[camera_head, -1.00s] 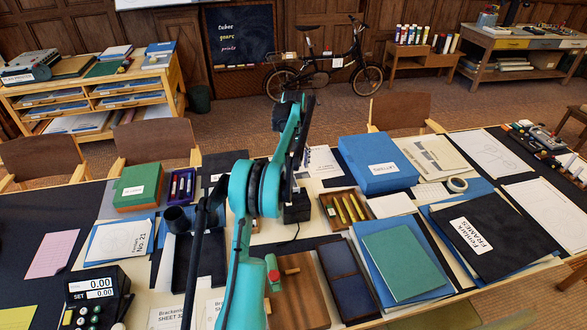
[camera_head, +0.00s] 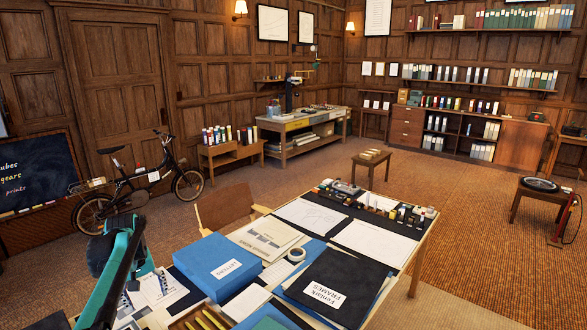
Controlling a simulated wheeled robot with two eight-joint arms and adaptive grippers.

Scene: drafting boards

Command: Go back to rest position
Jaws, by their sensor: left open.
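My left arm, teal and black, comes up from the bottom left corner and bends over at its dark elbow. My left gripper (camera_head: 133,284) hangs beyond it, small, dark and partly hidden by the arm. It is open, with nothing seen in it, near the left end of the drafting table by some printed sheets (camera_head: 158,288). My right gripper is not in view.
A blue box (camera_head: 222,266), a black folder (camera_head: 335,285), a tape roll (camera_head: 296,254) and pens (camera_head: 212,319) lie on the table. A wooden chair (camera_head: 228,207) stands behind it. A bicycle (camera_head: 140,190) stands left. The carpet (camera_head: 480,230) at right is open.

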